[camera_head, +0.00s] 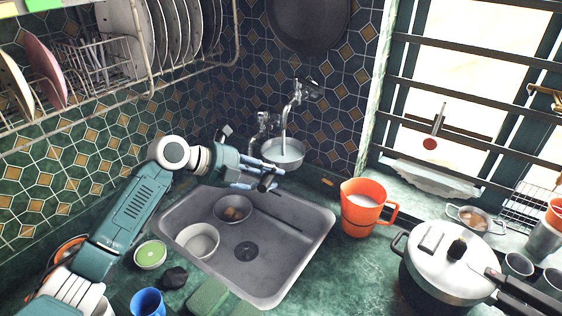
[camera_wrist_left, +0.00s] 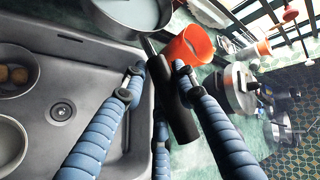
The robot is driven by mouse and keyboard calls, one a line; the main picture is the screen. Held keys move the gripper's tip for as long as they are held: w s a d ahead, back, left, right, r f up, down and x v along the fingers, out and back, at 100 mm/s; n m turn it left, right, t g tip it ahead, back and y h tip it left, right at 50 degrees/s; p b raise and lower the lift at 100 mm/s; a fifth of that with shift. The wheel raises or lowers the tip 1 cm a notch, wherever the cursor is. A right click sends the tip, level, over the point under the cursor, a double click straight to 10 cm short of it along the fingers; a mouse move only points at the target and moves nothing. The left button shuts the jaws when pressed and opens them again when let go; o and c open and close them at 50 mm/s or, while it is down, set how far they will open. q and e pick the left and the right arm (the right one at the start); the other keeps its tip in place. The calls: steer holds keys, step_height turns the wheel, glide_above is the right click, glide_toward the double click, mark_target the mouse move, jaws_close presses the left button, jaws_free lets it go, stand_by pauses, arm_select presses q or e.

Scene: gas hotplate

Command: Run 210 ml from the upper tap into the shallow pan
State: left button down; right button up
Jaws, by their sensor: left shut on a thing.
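The shallow pan (camera_head: 270,160) is held level under the upper tap (camera_head: 297,95) at the back wall. A pale vertical stream (camera_head: 283,138) runs from the spout into it, and pale liquid covers its bottom. My left gripper (camera_head: 262,183) is shut on the pan's dark handle (camera_wrist_left: 178,108), over the sink's back edge. In the left wrist view the pan (camera_wrist_left: 118,27) is at the top, with its handle between the blue fingers. The liquid's level cannot be read. My right gripper is not in view.
A lower tap (camera_head: 262,122) stands just left of the stream. The sink (camera_head: 285,262) holds a white bowl (camera_head: 198,241) and a small pan (camera_head: 232,209) with round brown things. An orange jug (camera_head: 362,207) and a pressure cooker (camera_head: 450,262) stand to the right. A dish rack (camera_head: 100,75) hangs upper left.

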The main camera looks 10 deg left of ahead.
arm_select(q)
steer(key=shift+r, duration=0.2)
steer(key=s+d+p, duration=0.2)
steer(key=s+d, duration=0.5)
steer(key=s, duration=0.3)
steer(key=shift+s+d, duration=0.2)
steer(key=shift+d, duration=0.15)
steer(key=shift+s+a, duration=0.1)
